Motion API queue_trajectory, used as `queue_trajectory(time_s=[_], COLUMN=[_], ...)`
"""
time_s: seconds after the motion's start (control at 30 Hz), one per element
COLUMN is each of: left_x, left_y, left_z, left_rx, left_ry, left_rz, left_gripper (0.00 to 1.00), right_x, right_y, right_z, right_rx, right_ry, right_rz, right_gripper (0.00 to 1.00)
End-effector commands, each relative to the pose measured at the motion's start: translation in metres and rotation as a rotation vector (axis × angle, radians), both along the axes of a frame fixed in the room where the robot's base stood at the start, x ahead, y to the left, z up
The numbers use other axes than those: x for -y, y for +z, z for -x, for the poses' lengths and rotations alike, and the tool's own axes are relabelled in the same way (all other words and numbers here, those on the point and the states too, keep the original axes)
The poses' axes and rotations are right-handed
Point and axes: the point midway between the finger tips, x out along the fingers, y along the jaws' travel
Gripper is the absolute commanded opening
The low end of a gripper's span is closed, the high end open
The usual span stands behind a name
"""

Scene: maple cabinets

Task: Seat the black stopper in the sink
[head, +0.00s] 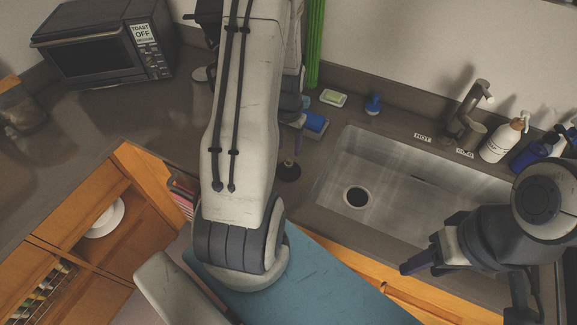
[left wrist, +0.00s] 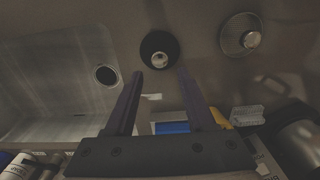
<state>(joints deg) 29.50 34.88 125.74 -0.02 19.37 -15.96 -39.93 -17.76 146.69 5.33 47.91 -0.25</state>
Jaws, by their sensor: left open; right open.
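The black stopper (head: 289,171) lies on the grey counter just left of the sink. In the left wrist view the stopper (left wrist: 152,44), with a pale knob, is just beyond my fingertips. My left gripper (left wrist: 161,75) is open and empty, its fingers apart and pointing at the stopper; in the head view my arm mostly hides it. The steel sink (head: 410,192) has an uncovered dark drain hole (head: 356,197), also in the left wrist view (left wrist: 106,75). My right gripper (head: 418,262) is over the sink's front edge, open and empty.
A metal strainer (left wrist: 240,36) lies beside the stopper. The faucet (head: 466,115) and soap bottles (head: 503,138) stand behind the sink. A toaster oven (head: 95,50) is far left.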

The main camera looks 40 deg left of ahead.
Motion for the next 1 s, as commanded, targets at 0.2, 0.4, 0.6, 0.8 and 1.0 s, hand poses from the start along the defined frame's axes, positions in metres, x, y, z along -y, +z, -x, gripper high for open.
queue_trajectory(time_s=[0.2, 0.4, 0.6, 0.8, 1.0], left_x=[0.000, 0.000, 0.000, 0.000, 0.000], left_y=[-0.041, -0.060, -0.064, -0.063, -0.063], left_z=[0.000, 0.000, 0.000, 0.000, 0.000], left_rx=[-0.001, 0.000, 0.000, 0.000, 0.000], left_ry=[0.000, 0.000, 0.000, 0.000, 0.000], left_rz=[0.000, 0.000, 0.000, 0.000, 0.000], left_gripper=[0.55, 0.55, 0.55, 0.49, 0.11], right_x=[0.000, 0.000, 0.000, 0.000, 0.000], right_y=[-0.036, -0.050, -0.052, -0.051, -0.051], right_z=[0.000, 0.000, 0.000, 0.000, 0.000], right_rx=[0.000, -0.001, -0.001, -0.001, -0.001], right_ry=[-0.005, -0.007, -0.007, -0.007, -0.007], right_rz=[0.000, 0.000, 0.000, 0.000, 0.000], right_gripper=[0.50, 0.50, 0.50, 0.50, 0.50])
